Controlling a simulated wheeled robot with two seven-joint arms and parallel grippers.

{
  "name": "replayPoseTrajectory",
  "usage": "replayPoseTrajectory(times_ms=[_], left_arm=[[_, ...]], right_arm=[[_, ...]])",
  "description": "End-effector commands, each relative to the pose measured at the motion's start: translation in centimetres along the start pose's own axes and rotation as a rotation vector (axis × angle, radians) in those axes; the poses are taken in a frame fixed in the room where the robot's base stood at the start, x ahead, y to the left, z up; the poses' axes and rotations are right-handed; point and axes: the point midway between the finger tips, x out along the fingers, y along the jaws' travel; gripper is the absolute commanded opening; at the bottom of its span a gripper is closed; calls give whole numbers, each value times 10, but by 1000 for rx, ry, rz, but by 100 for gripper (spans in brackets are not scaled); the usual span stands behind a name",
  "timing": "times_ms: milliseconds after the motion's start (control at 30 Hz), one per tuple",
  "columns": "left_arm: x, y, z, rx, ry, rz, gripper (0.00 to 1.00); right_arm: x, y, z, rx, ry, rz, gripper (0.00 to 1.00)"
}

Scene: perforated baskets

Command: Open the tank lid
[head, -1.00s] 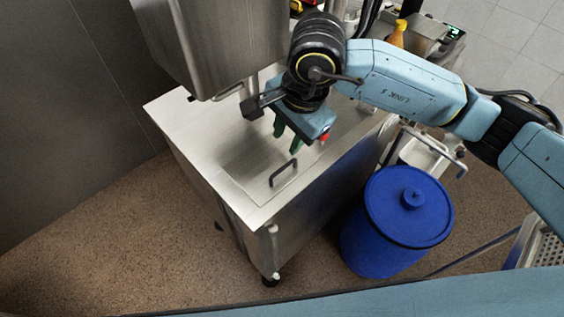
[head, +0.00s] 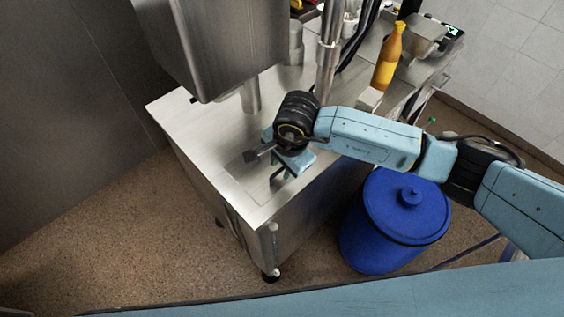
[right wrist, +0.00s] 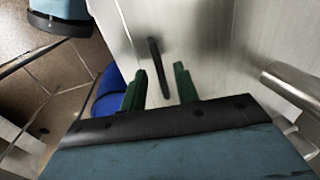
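The tank (head: 300,215) is a steel cabinet with a flat top. Its lid (head: 248,190) is a flat steel panel lying flush in the top. A dark bar handle (right wrist: 157,66) stands on the lid; in the head view my right gripper largely hides it. My right gripper (head: 279,180) points down just over the handle. In the right wrist view its two green fingers (right wrist: 160,80) are apart with nothing held, and the handle shows between and beyond their tips. I cannot tell whether they touch it. My left gripper is not in view.
A steel housing (head: 215,50) overhangs the tank's back left. A vertical steel pipe (head: 328,55) rises behind my right arm. A blue barrel (head: 390,235) stands on the floor at the tank's right. An orange-yellow bottle (head: 388,60) stands at the back right.

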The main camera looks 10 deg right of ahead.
Motion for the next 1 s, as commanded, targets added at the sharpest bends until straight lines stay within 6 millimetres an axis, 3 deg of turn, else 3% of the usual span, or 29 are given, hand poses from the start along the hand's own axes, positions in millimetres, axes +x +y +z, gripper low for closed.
replayPoseTrajectory(times_ms=[233, 467, 1000], left_arm=[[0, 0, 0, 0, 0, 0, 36], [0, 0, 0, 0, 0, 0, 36], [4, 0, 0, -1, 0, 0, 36]], right_arm=[[1, 0, 0, 0, -1, 0, 29], [0, 0, 0, 1, -1, 0, 0], [-6, -6, 0, 0, 0, 43, 0]])
